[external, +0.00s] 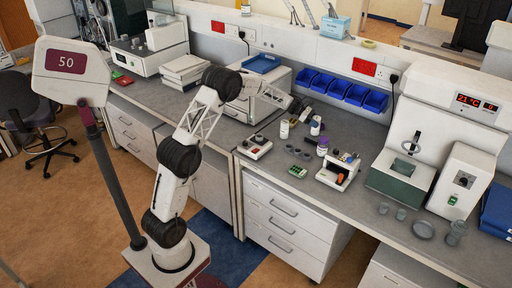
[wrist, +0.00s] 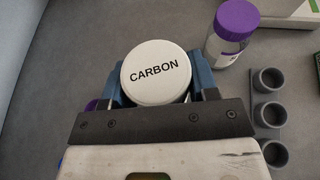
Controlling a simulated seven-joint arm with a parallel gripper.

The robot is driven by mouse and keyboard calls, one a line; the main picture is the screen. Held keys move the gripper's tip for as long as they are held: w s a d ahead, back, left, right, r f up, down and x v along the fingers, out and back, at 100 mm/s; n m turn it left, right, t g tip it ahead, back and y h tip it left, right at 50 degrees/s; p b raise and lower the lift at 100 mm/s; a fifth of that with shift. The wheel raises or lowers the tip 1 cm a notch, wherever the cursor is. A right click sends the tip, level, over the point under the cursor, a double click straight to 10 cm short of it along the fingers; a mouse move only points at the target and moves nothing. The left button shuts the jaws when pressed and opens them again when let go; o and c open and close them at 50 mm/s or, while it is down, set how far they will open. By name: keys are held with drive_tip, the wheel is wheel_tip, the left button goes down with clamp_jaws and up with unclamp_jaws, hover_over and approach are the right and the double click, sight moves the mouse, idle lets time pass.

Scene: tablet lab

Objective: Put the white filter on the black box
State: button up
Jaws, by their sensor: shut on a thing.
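My gripper (wrist: 160,88) is shut on a round white container with a lid marked CARBON (wrist: 157,72). Its blue fingers lie on both sides of the container, seen from above in the wrist view. No label reads filter, so I cannot tell for certain that this is the white filter. In the external view my gripper (external: 300,108) is low over the bench, but its fingers are too small to make out. I cannot pick out a black box with certainty in either view.
A clear bottle with a purple cap (wrist: 235,20) stands close right of the held container, with grey cups (wrist: 270,113) nearby. On the bench (external: 225,125) are a knobbed device (external: 254,147), another small device (external: 338,171) and blue bins (external: 340,88).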

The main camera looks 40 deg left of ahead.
drive_tip(key=shift+f, duration=0.15)
drive_tip(key=o, duration=1)
drive_tip(key=shift+c, duration=0.2)
drive_tip(key=shift+r, duration=0.2)
drive_tip(key=v, duration=1.2)
drive_tip(key=shift+s, duration=0.1)
